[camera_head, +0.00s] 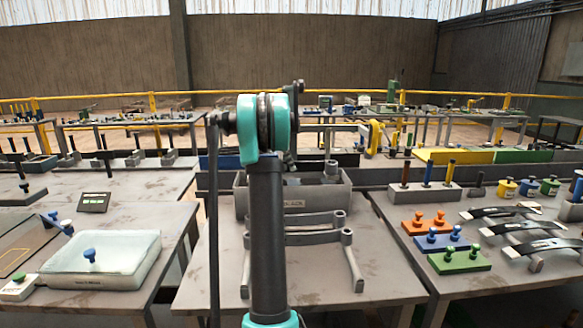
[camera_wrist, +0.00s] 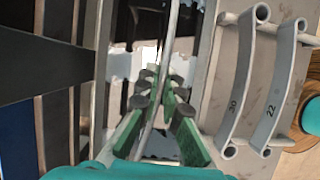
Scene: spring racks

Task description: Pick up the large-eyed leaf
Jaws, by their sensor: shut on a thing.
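My gripper (camera_wrist: 163,82) shows in the wrist view with its green fingers closed around a thin, curved grey strip (camera_wrist: 169,38), seen nearly edge-on. The strip looks like a spring leaf; its eyes and any number are not clear. To its right lie two grey leaves with round eyes at their ends, one marked 30 (camera_wrist: 236,85) and one marked 22 (camera_wrist: 277,85). In the head view two grey leaves (camera_head: 311,238) lie on the middle table, partly behind my arm. My gripper is hidden there.
A grey bin (camera_head: 325,200) stands behind the leaves on the middle table (camera_head: 215,285). A clear-lidded tray (camera_head: 105,260) is on the left table. Orange, blue and green knobbed blocks (camera_head: 460,261) and dark curved leaves (camera_head: 540,248) are on the right table.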

